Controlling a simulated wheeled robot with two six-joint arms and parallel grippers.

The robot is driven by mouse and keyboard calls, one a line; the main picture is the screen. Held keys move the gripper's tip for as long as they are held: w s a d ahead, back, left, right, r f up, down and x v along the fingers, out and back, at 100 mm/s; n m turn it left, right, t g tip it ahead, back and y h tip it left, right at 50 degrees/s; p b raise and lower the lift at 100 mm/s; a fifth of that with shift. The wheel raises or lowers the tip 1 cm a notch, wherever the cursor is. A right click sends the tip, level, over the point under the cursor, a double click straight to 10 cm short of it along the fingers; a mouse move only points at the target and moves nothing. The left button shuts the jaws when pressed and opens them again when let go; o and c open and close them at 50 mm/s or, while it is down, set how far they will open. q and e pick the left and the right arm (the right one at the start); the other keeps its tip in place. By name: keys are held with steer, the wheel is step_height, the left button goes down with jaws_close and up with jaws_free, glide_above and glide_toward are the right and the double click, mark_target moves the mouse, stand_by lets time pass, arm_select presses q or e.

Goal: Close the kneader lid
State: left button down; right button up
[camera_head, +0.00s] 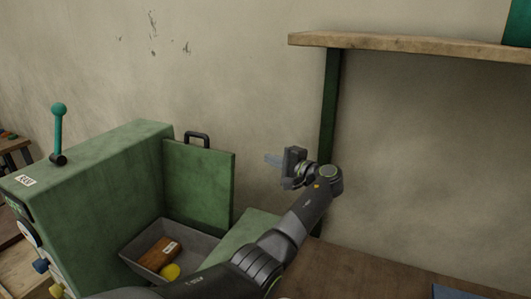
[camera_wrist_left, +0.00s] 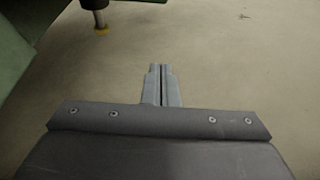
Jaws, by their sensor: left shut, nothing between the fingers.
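The green kneader (camera_head: 110,165) stands at the left of the head view. Its green lid (camera_head: 198,185) stands upright and open, with a black handle (camera_head: 197,138) on its top edge. The grey basin (camera_head: 200,243) in front of it is uncovered and holds a brown block (camera_head: 157,253) and a yellow lump (camera_head: 170,272). My left gripper (camera_head: 273,160) is right of the lid, apart from it, near the handle's height and pointing left. Its fingers also show shut and empty in the left wrist view (camera_wrist_left: 161,86). My right gripper is in no view.
A wooden shelf (camera_head: 400,45) on a green post (camera_head: 329,130) is on the wall at right. A wooden bench top (camera_head: 380,270) lies below, with a blue item (camera_head: 460,292) at its front. A teal-knobbed lever (camera_head: 58,130) stands on the kneader. My left arm crosses in front.

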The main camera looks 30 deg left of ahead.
arm_select(q)
steer(key=s+a+p, duration=0.2)
steer(key=a+p, duration=0.5)
steer(key=a, duration=0.2)
steer(key=shift+s+r, duration=0.2)
steer(key=shift+s, duration=0.1)
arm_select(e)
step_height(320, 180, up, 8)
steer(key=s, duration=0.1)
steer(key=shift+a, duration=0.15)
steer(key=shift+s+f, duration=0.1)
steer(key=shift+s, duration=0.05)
